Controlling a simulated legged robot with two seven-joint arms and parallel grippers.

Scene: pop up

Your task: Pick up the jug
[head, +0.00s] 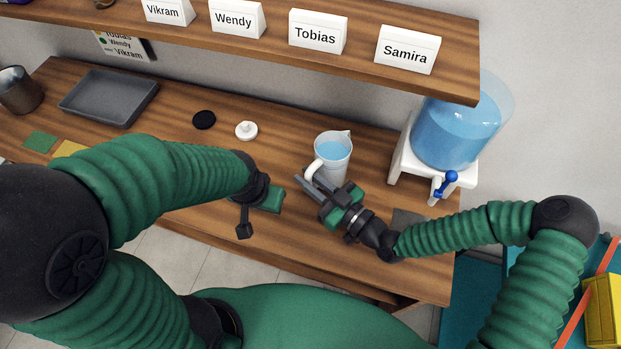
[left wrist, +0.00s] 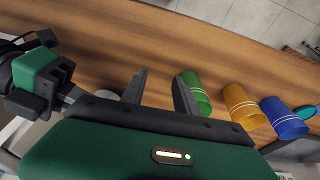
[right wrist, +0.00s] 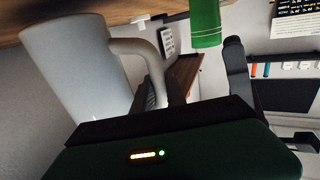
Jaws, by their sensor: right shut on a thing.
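The white jug (head: 333,160) with pale blue liquid inside is upright on or just above the wooden counter, left of the water dispenser; I cannot tell if its base touches. Its handle faces my right gripper (head: 308,184), which is shut on the handle. In the right wrist view the jug (right wrist: 72,75) fills the left side, and its curved handle (right wrist: 145,52) reaches to the fingers. My left gripper (head: 246,212) is low over the counter, left of the jug. Its fingers stand apart and empty in the left wrist view (left wrist: 160,85).
The dispenser (head: 455,130) with a blue tap stands right. A black disc (head: 204,119), white lid (head: 246,130) and grey tray (head: 108,97) lie left. Green (left wrist: 196,92), orange (left wrist: 243,106) and blue (left wrist: 284,118) cups show in the left wrist view. A shelf (head: 270,45) with name cards overhangs.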

